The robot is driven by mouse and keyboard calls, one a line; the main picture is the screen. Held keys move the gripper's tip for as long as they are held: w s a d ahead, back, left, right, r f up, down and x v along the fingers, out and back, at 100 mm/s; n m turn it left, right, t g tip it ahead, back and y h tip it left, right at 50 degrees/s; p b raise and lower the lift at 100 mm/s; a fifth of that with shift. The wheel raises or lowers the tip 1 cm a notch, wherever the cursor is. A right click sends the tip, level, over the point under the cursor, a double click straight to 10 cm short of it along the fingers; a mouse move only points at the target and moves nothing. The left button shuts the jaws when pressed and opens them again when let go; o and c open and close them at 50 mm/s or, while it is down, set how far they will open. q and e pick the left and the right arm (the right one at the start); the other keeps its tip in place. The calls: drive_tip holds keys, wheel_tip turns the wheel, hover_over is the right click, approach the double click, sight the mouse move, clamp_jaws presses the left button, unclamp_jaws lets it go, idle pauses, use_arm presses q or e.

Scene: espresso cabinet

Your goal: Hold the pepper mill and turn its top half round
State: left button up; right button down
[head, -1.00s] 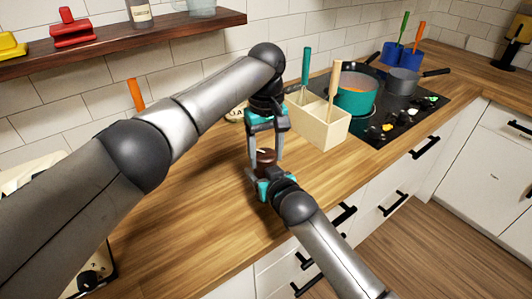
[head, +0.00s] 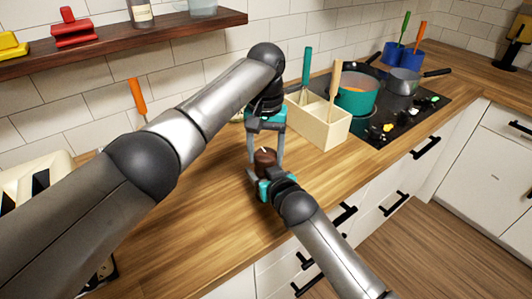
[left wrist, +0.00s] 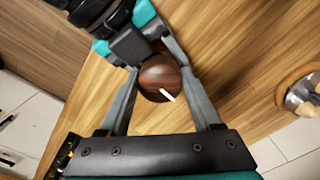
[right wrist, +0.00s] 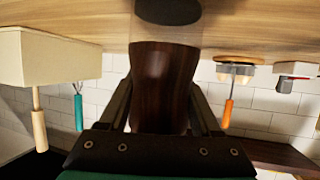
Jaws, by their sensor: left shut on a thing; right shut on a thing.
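The pepper mill (head: 264,157) is dark brown wood and stands about upright, held by both grippers over the counter. My left gripper (head: 266,148) reaches down from above and is shut on its top half. In the left wrist view the mill's round top (left wrist: 158,75) sits between the left fingers, with a short white mark at its lower right edge. My right gripper (head: 256,181) comes from the front and is shut on the lower half. The mill's body (right wrist: 165,85) fills the gap between the right fingers in the right wrist view, with a dark shadow on the counter apart from its base.
A pale wooden utensil box (head: 318,122) stands behind and right of the mill. Beyond it are a teal pot (head: 356,98) and a grey pan (head: 403,82) on the black hob. A toaster (head: 40,180) is at the left. The counter (head: 200,215) left of the mill is clear.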

sight(266, 154)
use_arm(q)
drive_tip(key=shift+m, duration=0.4)
drive_tip(key=o, duration=1.4)
wheel_tip(266, 154, up, 12)
drive_tip(key=shift+r, duration=0.1)
